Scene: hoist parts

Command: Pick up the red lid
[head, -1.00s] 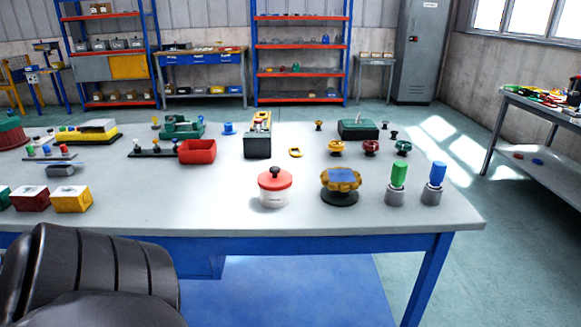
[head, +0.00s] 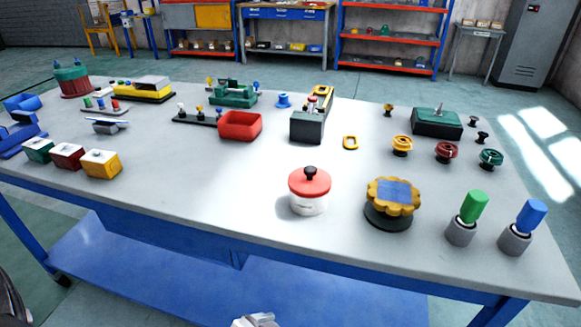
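The red lid (head: 309,182) has a black knob and sits on a small white pot (head: 308,205) near the front of the table, right of centre in the head view. My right gripper is not in view.
A yellow scalloped knob with a blue top (head: 394,196) stands close right of the pot. Green (head: 467,220) and blue (head: 521,229) capped grey cylinders stand farther right. A red bin (head: 240,126) is behind left. The tabletop left of the pot is clear.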

